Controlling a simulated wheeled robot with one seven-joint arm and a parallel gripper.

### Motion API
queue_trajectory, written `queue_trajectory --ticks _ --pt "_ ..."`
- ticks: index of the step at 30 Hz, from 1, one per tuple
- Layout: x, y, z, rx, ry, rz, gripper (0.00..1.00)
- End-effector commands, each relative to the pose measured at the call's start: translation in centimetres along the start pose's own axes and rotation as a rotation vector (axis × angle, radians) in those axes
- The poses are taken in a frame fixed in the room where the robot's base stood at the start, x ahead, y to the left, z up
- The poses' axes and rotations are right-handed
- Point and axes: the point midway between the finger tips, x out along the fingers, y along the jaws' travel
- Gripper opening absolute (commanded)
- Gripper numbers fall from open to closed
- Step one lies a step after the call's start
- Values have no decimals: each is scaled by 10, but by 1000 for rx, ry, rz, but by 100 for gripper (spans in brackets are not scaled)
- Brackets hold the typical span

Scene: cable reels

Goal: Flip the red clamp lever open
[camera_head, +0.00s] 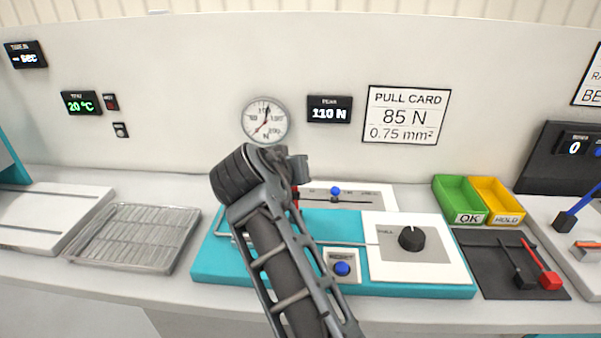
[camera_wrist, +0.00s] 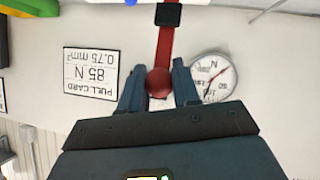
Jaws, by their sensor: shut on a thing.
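The red clamp lever (camera_wrist: 165,45) runs from a black block at the top of the wrist view down to a round red knob (camera_wrist: 158,82). My gripper (camera_wrist: 157,85) is shut on that knob, with one dark finger on each side. In the head view my gripper (camera_head: 298,168) is over the back of the teal pull-test bench (camera_head: 215,262). Only a sliver of the red lever (camera_head: 295,197) shows there beside my gripper. My arm hides the rest of the lever and the clamp.
A dial gauge (camera_head: 265,120) and a pull card (camera_head: 406,115) are on the wall behind. A black knob (camera_head: 411,238) and a blue button (camera_head: 342,268) are on the bench. Right are green (camera_head: 458,196) and yellow (camera_head: 497,197) bins and a red-handled tool (camera_head: 549,280). A wire tray (camera_head: 135,237) lies left.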

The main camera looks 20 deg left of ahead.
Motion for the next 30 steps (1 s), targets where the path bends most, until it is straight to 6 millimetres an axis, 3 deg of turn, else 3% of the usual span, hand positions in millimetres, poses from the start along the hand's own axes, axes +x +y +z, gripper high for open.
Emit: queue_trajectory --ticks 10,11,18,26,30 --pt "2 0 2 -1 -4 -1 0" --pt "2 0 2 -1 -4 -1 33" --pt "1 0 0 -1 -2 -1 55" --pt "-1 -1 0 -1 0 -1 55" --pt "-13 -2 0 -1 1 -2 55"
